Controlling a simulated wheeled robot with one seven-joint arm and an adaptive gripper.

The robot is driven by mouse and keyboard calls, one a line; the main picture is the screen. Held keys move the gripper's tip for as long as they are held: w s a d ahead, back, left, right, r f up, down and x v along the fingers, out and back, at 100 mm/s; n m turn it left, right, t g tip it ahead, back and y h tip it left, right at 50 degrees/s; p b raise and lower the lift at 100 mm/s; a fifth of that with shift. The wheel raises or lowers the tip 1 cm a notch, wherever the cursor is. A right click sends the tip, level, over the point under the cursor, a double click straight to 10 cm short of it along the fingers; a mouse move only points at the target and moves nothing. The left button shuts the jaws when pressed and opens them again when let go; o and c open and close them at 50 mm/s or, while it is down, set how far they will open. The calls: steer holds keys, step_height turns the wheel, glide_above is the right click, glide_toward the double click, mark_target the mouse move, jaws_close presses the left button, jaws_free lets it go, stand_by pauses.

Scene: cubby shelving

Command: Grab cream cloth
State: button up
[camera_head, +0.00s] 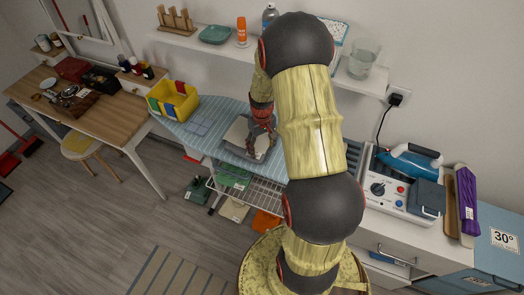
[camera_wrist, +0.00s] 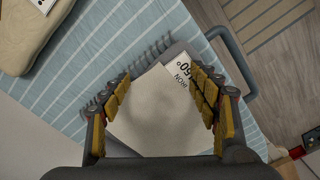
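In the head view the pale piece (camera_head: 238,133) shows partly under my gripper (camera_head: 262,132). In the wrist view my gripper (camera_wrist: 158,95) is open, with its yellow-padded fingers spread on either side of the pale piece. I cannot tell whether the fingertips touch it. A tan, tagged padded thing (camera_wrist: 28,32) lies at the upper left.
A grey toothed edge (camera_wrist: 165,45) runs beside the pale piece. A yellow bin (camera_head: 172,103) stands at the board's left end. A wall shelf (camera_head: 205,45) with a bottle and glass is above. Wire racks (camera_head: 260,190) with folded cloths are below. An iron (camera_head: 410,162) stands right.

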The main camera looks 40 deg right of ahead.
steer(key=shift+s+a+f, duration=0.1)
steer(key=c, duration=0.6)
stand_by(0.3)
steer(key=shift+r, duration=0.2)
steer(key=shift+c, duration=0.5)
step_height(320, 180, up, 12)
steer(key=p, duration=0.8)
steer(key=shift+f, duration=0.2)
jaws_close()
steer(key=shift+r, duration=0.1)
step_height(320, 180, up, 18)
steer(key=p, duration=1)
steer(key=shift+p, duration=0.4)
